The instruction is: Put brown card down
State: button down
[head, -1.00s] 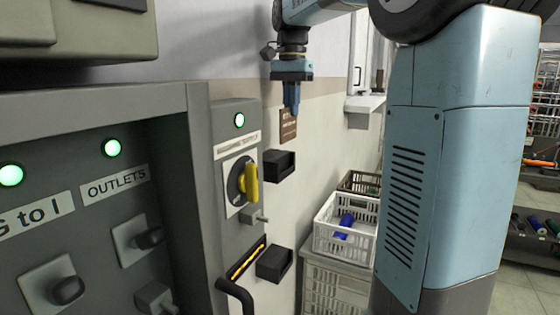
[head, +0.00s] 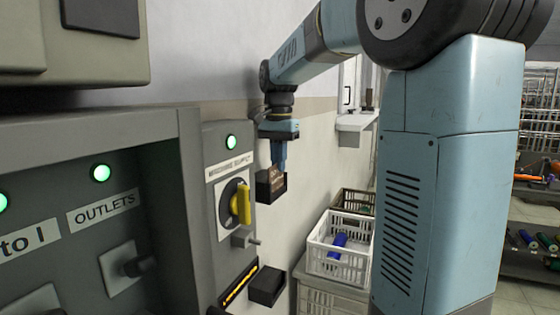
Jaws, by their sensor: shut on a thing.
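The brown card (head: 275,178) is held upright below my gripper (head: 279,165), which points down and is shut on the card's upper part. The card's lower part is hidden by the front of the upper black holder (head: 272,190), an open-topped box on the side of the switch panel. The card appears to be inside this holder; whether it touches the bottom cannot be seen.
The grey panel carries a yellow rotary switch (head: 241,203) and a green lamp (head: 231,142) beside the holder. A lower black holder (head: 267,286) looks empty. A white crate (head: 335,262) with a blue bobbin (head: 338,243) stands to the right.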

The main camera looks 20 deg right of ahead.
jog(key=c, duration=1.3)
grip_release()
notch_tip(320, 180, up, 12)
jog(key=s+a+f+n+t, duration=0.1)
jog(key=s+f+n+t, duration=0.4)
jog(key=s+f, duration=1.5)
jog(key=s+n, duration=0.3)
jog(key=n, duration=0.1)
jog(key=shift+s+t, duration=0.3)
jog(key=shift+s, duration=0.05)
jog(key=shift+a+f, duration=0.1)
